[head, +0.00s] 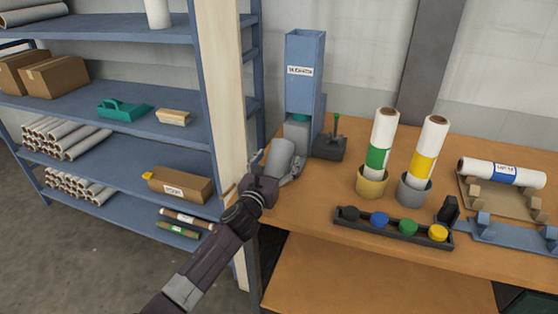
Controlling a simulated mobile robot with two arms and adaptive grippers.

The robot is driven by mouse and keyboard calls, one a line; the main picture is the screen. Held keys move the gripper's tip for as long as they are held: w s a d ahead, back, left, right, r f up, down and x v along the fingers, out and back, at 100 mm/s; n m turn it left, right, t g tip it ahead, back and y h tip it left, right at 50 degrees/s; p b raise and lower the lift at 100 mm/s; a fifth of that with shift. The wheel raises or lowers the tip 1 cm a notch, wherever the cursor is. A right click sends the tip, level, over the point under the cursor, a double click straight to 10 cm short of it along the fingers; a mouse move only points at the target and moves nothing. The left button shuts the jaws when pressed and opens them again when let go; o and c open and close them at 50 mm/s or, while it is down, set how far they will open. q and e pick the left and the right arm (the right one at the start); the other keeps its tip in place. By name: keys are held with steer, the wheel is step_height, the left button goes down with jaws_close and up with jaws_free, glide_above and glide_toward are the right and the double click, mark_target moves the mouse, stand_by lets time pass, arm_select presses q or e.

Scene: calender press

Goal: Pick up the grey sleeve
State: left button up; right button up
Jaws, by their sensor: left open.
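The grey sleeve (281,154) is a short, plain grey cylinder at the left end of the wooden table, in front of the blue dispenser. It looks tilted. My left gripper (290,170) is right at it, coming from the lower left, with its jaws open. The gripper and wrist hide the sleeve's lower left part. I cannot tell whether the fingers touch it. My right gripper is not in view.
The tall blue dispenser (305,75) and a dark lever box (330,147) stand close behind. A tray of coloured caps (392,231), a green-banded roll (381,145) and a yellow-banded roll (428,150) are to the right. A shelf post (228,110) rises at left.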

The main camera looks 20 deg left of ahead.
arm_select(q)
steer(key=shift+w, duration=0.6)
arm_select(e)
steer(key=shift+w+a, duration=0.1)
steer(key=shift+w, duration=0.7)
arm_select(q)
steer(key=c, duration=1.1)
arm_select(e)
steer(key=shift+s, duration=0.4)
arm_select(q)
step_height(320, 180, up, 20)
steer(key=p, duration=0.2)
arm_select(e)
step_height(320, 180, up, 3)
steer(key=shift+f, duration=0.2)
